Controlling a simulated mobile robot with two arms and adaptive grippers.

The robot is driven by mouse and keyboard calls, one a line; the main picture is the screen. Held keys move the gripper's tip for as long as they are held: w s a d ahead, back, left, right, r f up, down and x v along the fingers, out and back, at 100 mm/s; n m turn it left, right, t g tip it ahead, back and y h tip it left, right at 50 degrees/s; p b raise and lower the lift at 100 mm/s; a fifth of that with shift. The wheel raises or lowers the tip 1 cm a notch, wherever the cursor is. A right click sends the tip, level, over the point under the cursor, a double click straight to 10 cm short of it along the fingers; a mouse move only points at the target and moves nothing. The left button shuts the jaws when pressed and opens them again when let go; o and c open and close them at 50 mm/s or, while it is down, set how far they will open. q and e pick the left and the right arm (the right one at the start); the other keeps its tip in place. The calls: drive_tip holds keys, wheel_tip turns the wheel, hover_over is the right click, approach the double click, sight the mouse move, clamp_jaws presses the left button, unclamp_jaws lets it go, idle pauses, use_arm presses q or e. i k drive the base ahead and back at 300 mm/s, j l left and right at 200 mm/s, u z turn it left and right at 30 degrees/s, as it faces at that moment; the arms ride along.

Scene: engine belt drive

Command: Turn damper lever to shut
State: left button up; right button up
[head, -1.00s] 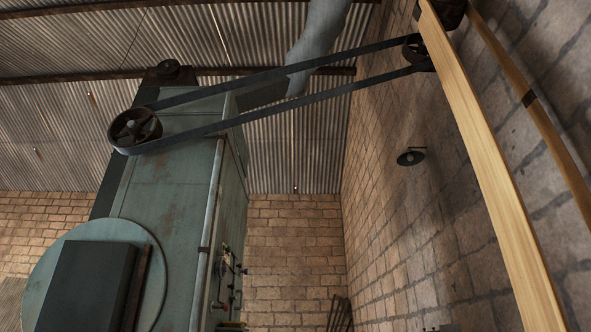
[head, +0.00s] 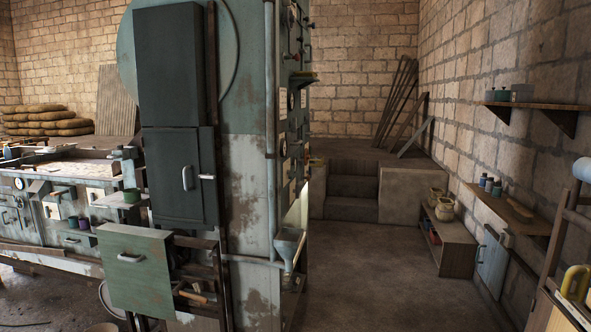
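A tall green, rust-stained machine (head: 250,180) stands in the middle of the head view. Its right side carries several gauges, small handles and fittings, seen almost edge-on. I cannot tell which of these, if any, is the damper lever. A dark cabinet door (head: 180,175) with a pale handle (head: 187,178) is on the machine's front. Neither of my grippers is in view.
A cluttered workbench (head: 70,235) stands at the left. A green drawer front (head: 135,272) juts out low at the machine's front. Open floor (head: 385,270) lies to its right, before stone steps (head: 352,186) and a low shelf (head: 452,247).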

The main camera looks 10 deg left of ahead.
sight(291, 172)
drive_tip(key=i+z, duration=0.4)
drive_tip(key=i, duration=2)
drive_tip(key=i+u, duration=0.2)
drive_tip(key=i, duration=0.25)
drive_tip(key=i+l+u, duration=0.2)
drive_tip(key=i, duration=0.3)
drive_tip(key=i+l+u, duration=0.2)
drive_tip(key=i, duration=0.25)
drive_tip(key=i+l+u, duration=0.15)
drive_tip(key=u, duration=0.3)
drive_tip(key=i+l+u, duration=0.55)
drive_tip(key=u, duration=0.3)
drive_tip(key=i+l+u, duration=0.1)
drive_tip(key=l+u, duration=0.3)
drive_tip(key=i+l+u, duration=0.1)
drive_tip(key=l+u, duration=0.35)
